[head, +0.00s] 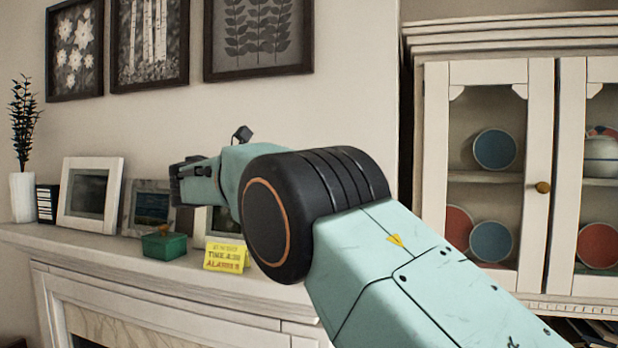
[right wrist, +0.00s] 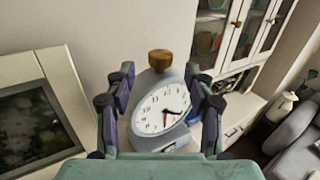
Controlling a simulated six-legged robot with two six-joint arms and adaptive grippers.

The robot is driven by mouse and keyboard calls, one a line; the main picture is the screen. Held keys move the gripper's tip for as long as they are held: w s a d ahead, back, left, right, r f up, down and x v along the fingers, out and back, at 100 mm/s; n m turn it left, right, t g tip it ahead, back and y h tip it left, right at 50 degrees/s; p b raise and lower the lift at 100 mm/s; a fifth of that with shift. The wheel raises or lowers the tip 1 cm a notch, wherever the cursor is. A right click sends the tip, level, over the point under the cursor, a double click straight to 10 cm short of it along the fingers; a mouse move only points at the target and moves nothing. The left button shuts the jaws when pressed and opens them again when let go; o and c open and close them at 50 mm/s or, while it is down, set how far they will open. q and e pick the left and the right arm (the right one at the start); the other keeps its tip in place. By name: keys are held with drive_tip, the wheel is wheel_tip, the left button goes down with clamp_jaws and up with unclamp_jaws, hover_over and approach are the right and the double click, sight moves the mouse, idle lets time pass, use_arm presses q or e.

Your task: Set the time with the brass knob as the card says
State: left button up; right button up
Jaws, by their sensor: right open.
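A grey alarm clock (right wrist: 162,108) with a white face stands ahead in the right wrist view. Its brass knob (right wrist: 160,60) is on top. A dark hand points to the right of the face and a red hand points down; the exact reading is too small to tell. My right gripper (right wrist: 158,76) is open, its fingers apart on either side of the clock's upper part; contact is not clear. In the head view my right gripper (head: 180,183) is above the mantel, and the clock is not visible. The yellow card (head: 227,256) bears TIME and ALARM lines, their digits unclear.
The mantel (head: 130,252) holds a green box (head: 164,246), photo frames (head: 90,195) and a white vase (head: 23,197). A frame (right wrist: 40,120) stands left of the clock in the right wrist view. A glass-door cabinet (head: 432,180) stands at the right.

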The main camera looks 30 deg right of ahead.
drive_tip(key=s+a, duration=0.1)
drive_tip(key=a, duration=0.6)
drive_tip(key=shift+s, duration=0.15)
drive_tip(key=shift+f, duration=0.1)
